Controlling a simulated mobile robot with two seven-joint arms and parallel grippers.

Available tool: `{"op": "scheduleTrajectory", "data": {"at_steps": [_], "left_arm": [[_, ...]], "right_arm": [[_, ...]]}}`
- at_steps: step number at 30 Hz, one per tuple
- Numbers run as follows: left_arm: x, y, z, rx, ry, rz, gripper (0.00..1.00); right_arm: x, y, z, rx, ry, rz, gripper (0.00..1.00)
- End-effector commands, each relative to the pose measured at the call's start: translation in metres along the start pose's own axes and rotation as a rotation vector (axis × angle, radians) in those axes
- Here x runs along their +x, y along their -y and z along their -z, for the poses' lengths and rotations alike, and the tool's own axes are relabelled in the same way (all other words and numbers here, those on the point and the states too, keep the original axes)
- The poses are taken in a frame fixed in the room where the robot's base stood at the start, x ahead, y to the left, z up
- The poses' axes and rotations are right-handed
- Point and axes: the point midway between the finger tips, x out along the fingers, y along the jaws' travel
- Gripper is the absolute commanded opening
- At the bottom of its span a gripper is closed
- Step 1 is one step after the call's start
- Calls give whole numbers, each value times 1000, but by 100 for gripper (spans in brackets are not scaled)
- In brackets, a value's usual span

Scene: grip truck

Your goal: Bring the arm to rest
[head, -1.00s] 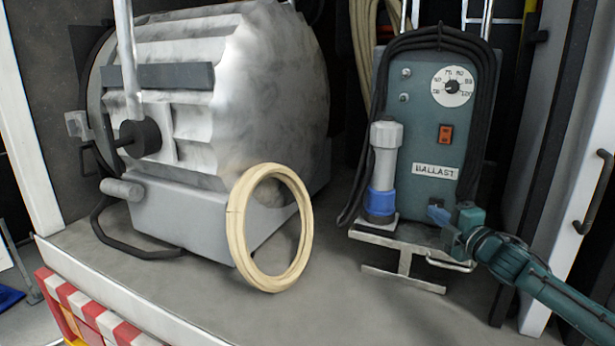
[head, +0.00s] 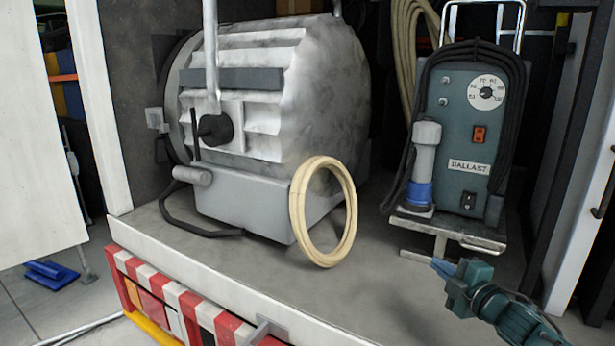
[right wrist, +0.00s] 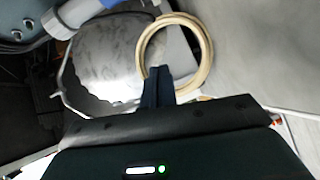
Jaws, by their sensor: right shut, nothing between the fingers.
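My right gripper (head: 442,267) is at the lower right of the head view, in front of the ballast cart and over the truck bed's front area. Its fingers are together with nothing between them. In the right wrist view the closed fingers (right wrist: 158,82) point toward a cream-coloured ring (right wrist: 148,45), which shows beyond them. My right arm comes in from the bottom right corner. My left gripper does not show in either view.
The cream ring (head: 323,258) leans upright against a large grey lamp (head: 255,200) on the truck bed (head: 370,290). The teal ballast unit (head: 462,135) stands on a cart (head: 470,240) with a grey-and-blue connector (head: 424,165). A white door edge (head: 590,190) is at right.

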Motion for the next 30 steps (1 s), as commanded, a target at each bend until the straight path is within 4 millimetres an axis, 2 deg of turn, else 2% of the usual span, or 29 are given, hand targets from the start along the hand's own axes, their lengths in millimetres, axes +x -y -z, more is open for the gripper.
{"op": "scheduleTrajectory", "data": {"at_steps": [1,5,6,8,9,12,15,18,21,24,27,30], "left_arm": [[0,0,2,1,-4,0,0],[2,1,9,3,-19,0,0],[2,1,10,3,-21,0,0],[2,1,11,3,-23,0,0],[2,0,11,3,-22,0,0],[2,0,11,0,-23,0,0],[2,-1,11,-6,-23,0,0],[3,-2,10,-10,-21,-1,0],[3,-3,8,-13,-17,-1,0],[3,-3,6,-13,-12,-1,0],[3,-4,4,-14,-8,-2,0],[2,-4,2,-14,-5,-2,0]], "right_arm": [[-4,29,16,64,-14,32,0],[-24,98,60,262,-28,108,0],[-34,120,75,337,-27,134,0],[-52,152,96,457,-15,173,0],[-66,171,109,539,0,198,0],[-102,212,138,737,52,250,0],[-143,246,159,931,134,292,0],[-184,271,173,1102,235,320,0],[-220,288,179,1233,335,334,0],[-246,297,182,1319,413,338,0],[-260,302,183,1363,458,339,0],[-265,304,183,1378,474,337,0]]}}
